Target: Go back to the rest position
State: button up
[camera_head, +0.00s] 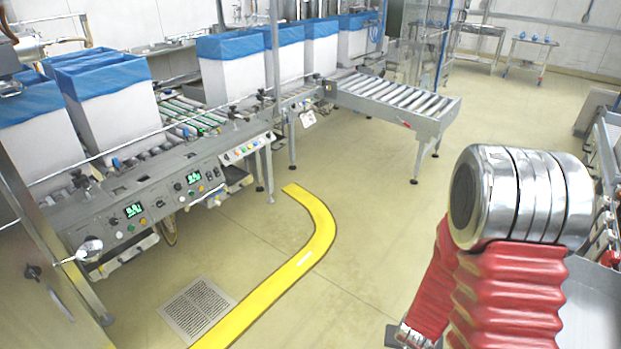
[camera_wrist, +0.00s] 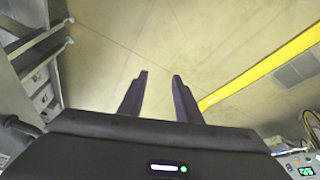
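My gripper (camera_wrist: 160,78) shows in the wrist view with its two dark fingers apart and nothing between them. Bare floor lies beyond the fingertips. In the head view, my arm with its red ribbed sleeve and silver joint fills the lower right; the gripper itself does not show there.
A control panel (camera_head: 150,200) runs along the left, with white boxes lined in blue (camera_head: 110,105) behind it. A roller conveyor (camera_head: 395,98) juts out at upper middle. A yellow floor line (camera_head: 310,245) curves past a floor drain (camera_head: 197,310). The central floor is clear.

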jog(key=s+a+r+g+y, duration=0.3)
jog(key=a+r, duration=0.5)
jog(key=r, duration=0.6)
jog(key=s+a+r+n+t, duration=0.1)
jog(key=s+r, duration=0.3)
jog(key=r, duration=0.7)
jog(key=s+a+r+n+t, duration=0.1)
jog(key=s+r+n+t, duration=0.1)
jog(key=r, duration=1)
jog(key=shift+s+a+t+h, duration=0.35)
jog(key=shift+s+t, duration=0.55)
jog(key=shift+s, duration=0.45)
jog(key=shift+f, duration=0.1)
jog(key=shift+d, duration=0.2)
